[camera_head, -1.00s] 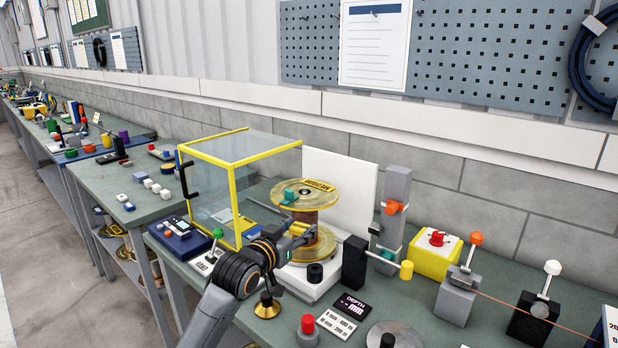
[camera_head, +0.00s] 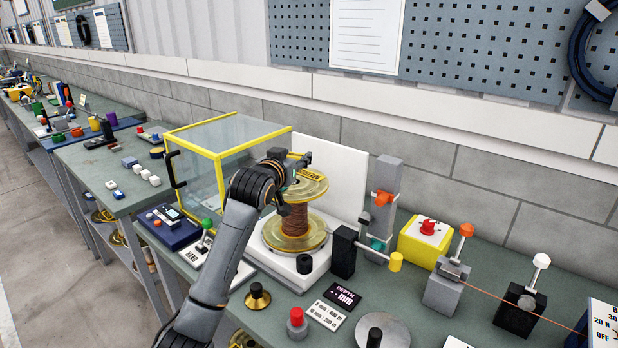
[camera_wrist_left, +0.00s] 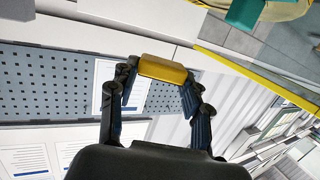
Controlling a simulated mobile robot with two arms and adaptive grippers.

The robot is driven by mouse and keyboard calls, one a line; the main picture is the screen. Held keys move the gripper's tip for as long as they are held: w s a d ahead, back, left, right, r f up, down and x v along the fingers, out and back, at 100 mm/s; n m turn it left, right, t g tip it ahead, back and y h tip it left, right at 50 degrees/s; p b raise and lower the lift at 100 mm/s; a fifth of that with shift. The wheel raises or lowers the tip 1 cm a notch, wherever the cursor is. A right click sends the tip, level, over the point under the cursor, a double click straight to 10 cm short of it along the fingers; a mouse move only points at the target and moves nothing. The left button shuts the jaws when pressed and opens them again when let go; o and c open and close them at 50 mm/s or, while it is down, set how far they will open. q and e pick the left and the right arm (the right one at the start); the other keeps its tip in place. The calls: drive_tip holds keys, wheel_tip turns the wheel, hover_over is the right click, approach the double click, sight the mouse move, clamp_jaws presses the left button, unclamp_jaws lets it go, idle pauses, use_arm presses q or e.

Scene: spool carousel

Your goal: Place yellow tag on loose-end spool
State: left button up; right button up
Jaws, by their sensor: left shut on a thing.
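The spool has amber flanges and copper-coloured wire (camera_head: 294,229) and stands upright on a white base. Its upper flange (camera_head: 313,188) carries a yellow label and is partly covered by my gripper. My left gripper (camera_head: 299,163) is above the back left part of that flange. In the left wrist view my left gripper (camera_wrist_left: 160,80) is shut on a yellow tag (camera_wrist_left: 162,69), held between both fingertips. A teal piece (camera_wrist_left: 244,13) and the edge of a yellow flange show at the top of that view. My right gripper is not in view.
A clear box with a yellow frame (camera_head: 218,155) stands left of the spool, close to my arm. A white panel (camera_head: 345,180) stands behind it. A grey post with an orange knob (camera_head: 382,198) and a black block (camera_head: 343,252) stand to the right.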

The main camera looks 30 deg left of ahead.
use_arm(q)
hover_over(309, 192)
drive_tip(key=f, duration=0.4)
drive_tip(key=shift+s+a+f+p, duration=0.1)
drive_tip(key=shift+s+a+p, duration=0.05)
drive_tip(key=shift+a+p, duration=0.2)
drive_tip(key=f, duration=0.1)
drive_tip(key=f+p, duration=0.1)
drive_tip(key=f, duration=0.1)
drive_tip(key=shift+w+d+p, duration=0.3)
drive_tip(key=shift+d+p, duration=0.05)
drive_tip(key=shift+d, duration=0.05)
drive_tip(key=shift+f, duration=0.35)
drive_tip(key=shift+s+a+f, duration=0.1)
drive_tip(key=shift+f, duration=0.1)
drive_tip(key=o, duration=0.9)
